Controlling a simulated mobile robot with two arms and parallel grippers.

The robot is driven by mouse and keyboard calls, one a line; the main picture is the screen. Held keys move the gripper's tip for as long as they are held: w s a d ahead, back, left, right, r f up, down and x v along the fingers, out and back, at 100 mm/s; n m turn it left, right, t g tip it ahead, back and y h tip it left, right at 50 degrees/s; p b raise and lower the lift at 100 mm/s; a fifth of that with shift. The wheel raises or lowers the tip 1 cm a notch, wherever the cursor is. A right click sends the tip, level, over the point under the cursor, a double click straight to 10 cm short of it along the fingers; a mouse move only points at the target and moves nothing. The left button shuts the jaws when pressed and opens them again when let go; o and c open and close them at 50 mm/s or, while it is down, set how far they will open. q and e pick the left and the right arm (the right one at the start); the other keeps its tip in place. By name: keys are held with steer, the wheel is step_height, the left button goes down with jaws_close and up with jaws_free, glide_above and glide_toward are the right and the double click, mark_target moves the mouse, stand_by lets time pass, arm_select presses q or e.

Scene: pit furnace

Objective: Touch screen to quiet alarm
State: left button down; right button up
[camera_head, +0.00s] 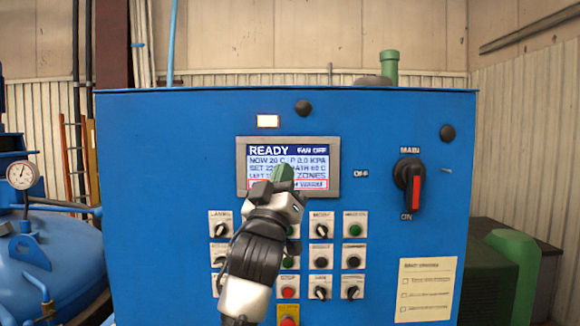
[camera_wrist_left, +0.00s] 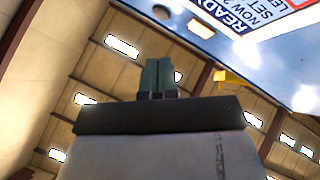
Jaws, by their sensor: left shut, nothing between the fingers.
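The screen (camera_head: 318,157) is set in a grey frame on the front of a blue control cabinet (camera_head: 160,170). It is lit, reads READY and FAN OFF at the top, and has a red-edged strip along its bottom. My left gripper (camera_head: 283,174) is shut and empty, its green fingertips in front of the lower middle of the screen, covering part of the text. I cannot tell whether the tips touch the glass. In the left wrist view the shut fingers (camera_wrist_left: 157,78) point up, with part of the screen (camera_wrist_left: 240,15) at the top right. My right gripper is not in view.
Below the screen are rows of labelled knobs and buttons, some behind my left arm, including a black knob (camera_head: 320,231) and a red button (camera_head: 288,293). A red-handled main switch (camera_head: 411,187) is at the right. A blue vessel with a gauge (camera_head: 21,175) stands left.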

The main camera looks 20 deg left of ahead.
arm_select(q)
steer(key=shift+s, duration=0.1)
steer(key=p, duration=0.2)
glide_toward(289, 155)
steer(key=shift+s+d+r+x, duration=0.15)
steer(key=shift+x, duration=1.05)
steer(key=shift+s+d+r+x, duration=0.1)
steer(key=shift+x, duration=1.1)
steer(key=shift+w+r, duration=0.1)
steer(key=shift+w+a, duration=0.15)
steer(key=shift+w, duration=0.15)
steer(key=shift+w, duration=0.25)
stand_by(0.5)
steer(key=shift+s, duration=0.65)
